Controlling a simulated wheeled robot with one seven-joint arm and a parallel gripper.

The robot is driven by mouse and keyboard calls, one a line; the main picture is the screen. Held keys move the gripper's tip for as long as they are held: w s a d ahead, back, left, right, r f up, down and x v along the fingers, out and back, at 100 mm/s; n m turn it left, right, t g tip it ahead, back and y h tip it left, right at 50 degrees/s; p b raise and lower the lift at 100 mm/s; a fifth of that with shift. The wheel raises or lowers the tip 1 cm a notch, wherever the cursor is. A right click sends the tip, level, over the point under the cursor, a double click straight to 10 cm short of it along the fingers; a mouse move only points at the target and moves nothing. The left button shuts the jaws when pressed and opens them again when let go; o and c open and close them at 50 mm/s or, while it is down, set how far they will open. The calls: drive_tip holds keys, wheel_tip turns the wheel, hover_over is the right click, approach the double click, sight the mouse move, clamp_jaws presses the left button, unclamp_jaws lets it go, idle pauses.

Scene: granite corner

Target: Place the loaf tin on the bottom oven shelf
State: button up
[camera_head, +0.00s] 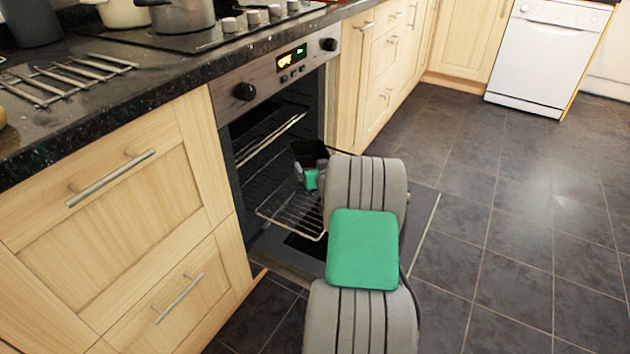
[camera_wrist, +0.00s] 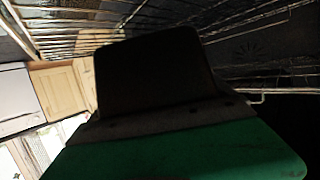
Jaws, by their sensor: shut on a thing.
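The oven (camera_head: 275,115) stands open, its door (camera_head: 425,215) lowered near the floor. A lower wire shelf (camera_head: 290,215) is pulled partly out above the door. My gripper (camera_head: 311,172) reaches into the oven opening, mostly behind my own arm. The dark loaf tin (camera_head: 308,151) is at the gripper, just inside the opening above the lower shelf. In the wrist view the tin (camera_wrist: 150,75) fills the middle, very dark, with my gripper (camera_wrist: 165,118) shut on its near side. I cannot tell whether the tin touches the shelf.
A higher wire rack (camera_head: 270,140) is inside the oven; rack bars (camera_wrist: 70,35) also show in the wrist view. A worktop (camera_head: 60,100) with a wire trivet (camera_head: 65,78) is at left. A pot (camera_head: 182,15) stands on the hob. Tiled floor at right is clear.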

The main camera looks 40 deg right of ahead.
sight(313, 165)
drive_tip(key=shift+w+d+f, duration=0.2)
drive_tip(key=shift+w+f, duration=0.05)
drive_tip(key=shift+f, duration=0.2)
wheel_tip(313, 165, down, 3)
drive_tip(key=b, duration=0.2)
drive_tip(key=shift+w+d+f+b, duration=0.1)
drive_tip(key=shift+f+b, duration=0.05)
drive_tip(key=shift+b, duration=0.15)
drive_tip(key=o, duration=1.4)
drive_tip(key=shift+c, duration=0.2)
